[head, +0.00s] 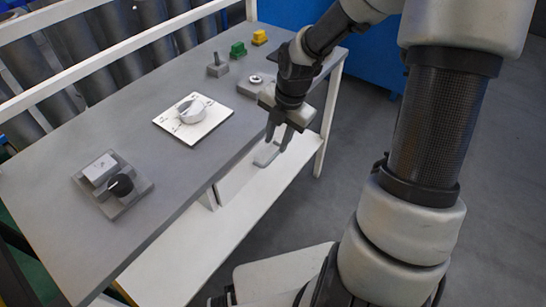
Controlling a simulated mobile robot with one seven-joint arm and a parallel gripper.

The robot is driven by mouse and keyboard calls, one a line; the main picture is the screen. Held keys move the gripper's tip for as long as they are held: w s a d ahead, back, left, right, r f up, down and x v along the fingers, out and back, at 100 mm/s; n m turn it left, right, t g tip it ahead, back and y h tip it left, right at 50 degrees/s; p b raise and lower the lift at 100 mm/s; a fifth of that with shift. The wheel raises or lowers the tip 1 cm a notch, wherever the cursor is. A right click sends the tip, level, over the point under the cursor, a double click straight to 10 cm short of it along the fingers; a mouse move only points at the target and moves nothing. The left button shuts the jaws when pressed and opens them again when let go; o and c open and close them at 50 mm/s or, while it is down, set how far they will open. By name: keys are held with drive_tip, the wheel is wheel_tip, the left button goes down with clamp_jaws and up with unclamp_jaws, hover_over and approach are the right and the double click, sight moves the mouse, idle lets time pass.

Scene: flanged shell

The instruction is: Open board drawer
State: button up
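The board drawer (238,178) is a white box under the right front edge of the grey tabletop. A grey bar handle (268,155) shows on its front. The drawer looks closed or nearly so; my gripper and the tabletop hide part of it. My gripper (277,146) points downward just past the table edge. Its two dark fingers are spread apart, with nothing visible between them. The fingertips appear right above or beside the handle; I cannot tell whether they touch it.
A white lower shelf (180,261) lies below. Floor (352,160) right of the table is clear.

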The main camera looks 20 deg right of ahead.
sight(272, 158)
drive_tip(key=f, duration=0.2)
drive_tip(key=f+b, duration=0.1)
drive_tip(key=f, duration=0.1)
drive_tip(key=w+a+f+b, duration=0.1)
drive_tip(key=f, duration=0.2)
drive_tip(key=shift+r, duration=0.1)
clamp_jaws()
